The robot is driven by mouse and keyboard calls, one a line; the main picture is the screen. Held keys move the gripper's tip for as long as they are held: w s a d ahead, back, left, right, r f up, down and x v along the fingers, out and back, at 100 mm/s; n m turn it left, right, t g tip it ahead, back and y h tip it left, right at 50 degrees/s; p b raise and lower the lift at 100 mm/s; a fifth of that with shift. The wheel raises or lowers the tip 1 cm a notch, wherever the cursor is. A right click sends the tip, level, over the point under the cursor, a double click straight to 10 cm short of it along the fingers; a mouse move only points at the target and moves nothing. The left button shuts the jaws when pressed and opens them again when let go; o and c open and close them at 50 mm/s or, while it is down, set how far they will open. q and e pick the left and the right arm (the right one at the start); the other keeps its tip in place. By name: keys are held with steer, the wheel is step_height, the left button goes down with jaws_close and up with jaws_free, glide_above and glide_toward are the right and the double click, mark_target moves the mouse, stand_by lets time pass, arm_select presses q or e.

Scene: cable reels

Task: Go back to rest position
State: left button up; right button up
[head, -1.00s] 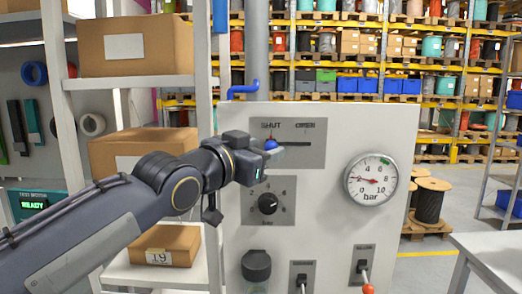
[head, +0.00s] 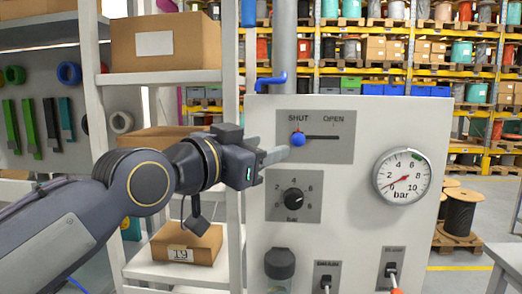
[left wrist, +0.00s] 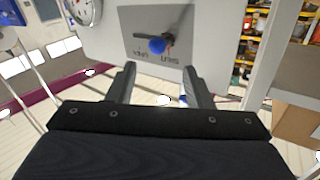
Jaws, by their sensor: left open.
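My left gripper (head: 276,161) is open and empty in front of the grey panel (head: 350,230), just below and left of the blue slider knob (head: 298,139). The knob is at the SHUT end of its slot. In the left wrist view the two fingers of the left gripper (left wrist: 160,86) stand apart. The blue knob (left wrist: 157,46) shows beyond their tips, with nothing between the fingers. The round gauge (head: 402,175) has its red needle pointing to the lower left. My right gripper is not in view.
A black dial (head: 293,199) and two toggle levers are on the panel below the slot. A shelf (head: 105,75) with cardboard boxes (head: 165,42) stands close behind my left arm. A cable reel (head: 459,212) is on a pallet at right.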

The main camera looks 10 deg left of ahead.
arm_select(q)
steer(key=s+a+f+n+g+y, duration=0.25)
steer(key=s+a+f, duration=0.2)
steer(key=f, duration=0.55)
steer(key=s+a+f+n+g+y, duration=0.25)
steer(key=s+a+f, duration=0.2)
steer(key=f, duration=0.65)
steer(key=s+a+f+n+g+y, duration=0.1)
steer(key=s+a+f+n, duration=0.25)
steer(key=a+f, duration=0.45)
steer(key=s+d+f+n+g, duration=0.2)
steer(key=s+f+g, duration=0.1)
steer(key=s+f, duration=0.7)
step_height(320, 180, down, 3)
steer(key=shift+s+f, duration=0.1)
steer(key=shift+s, duration=0.1)
